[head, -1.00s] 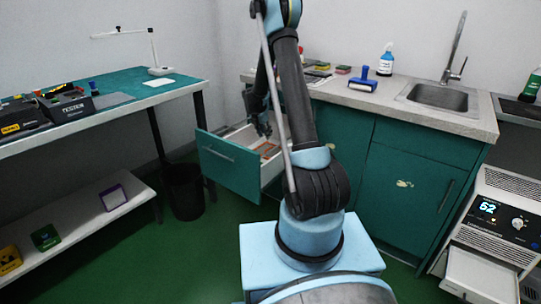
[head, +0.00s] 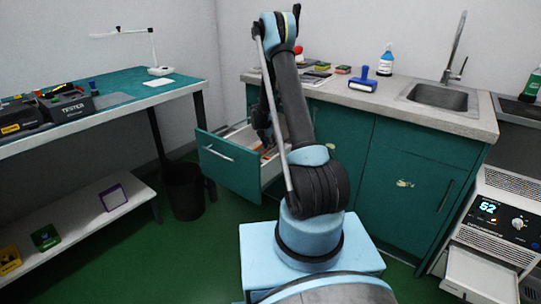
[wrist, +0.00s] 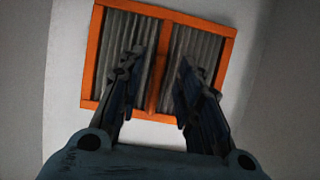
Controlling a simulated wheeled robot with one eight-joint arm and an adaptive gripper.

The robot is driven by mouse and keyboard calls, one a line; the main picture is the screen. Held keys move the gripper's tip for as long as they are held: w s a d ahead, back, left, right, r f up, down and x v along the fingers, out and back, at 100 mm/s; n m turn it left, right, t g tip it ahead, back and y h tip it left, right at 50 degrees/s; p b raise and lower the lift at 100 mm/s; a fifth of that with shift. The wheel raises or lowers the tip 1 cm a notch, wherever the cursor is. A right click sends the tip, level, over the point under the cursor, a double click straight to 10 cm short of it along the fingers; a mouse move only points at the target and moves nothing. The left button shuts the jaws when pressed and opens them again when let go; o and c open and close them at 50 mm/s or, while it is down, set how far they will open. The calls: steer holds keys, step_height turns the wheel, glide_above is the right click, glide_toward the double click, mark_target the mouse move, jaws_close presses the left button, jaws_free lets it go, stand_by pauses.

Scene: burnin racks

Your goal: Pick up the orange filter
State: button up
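The orange filter (wrist: 165,35) fills the upper middle of the wrist view. It has an orange rim, a central orange bar and grey pleated panels. In the head view it lies in the open drawer (head: 229,163), mostly hidden behind my arm. My gripper (wrist: 158,65) is open over the filter, with one dark finger on each side of the central bar. I cannot tell whether the fingers touch the filter. In the head view my gripper (head: 266,138) is at the drawer opening.
A black bin (head: 183,190) stands left of the drawer, below the workbench (head: 130,95).

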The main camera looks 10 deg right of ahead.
steer(key=shift+x, duration=0.9)
steer(key=shift+c, duration=0.2)
jaws_close()
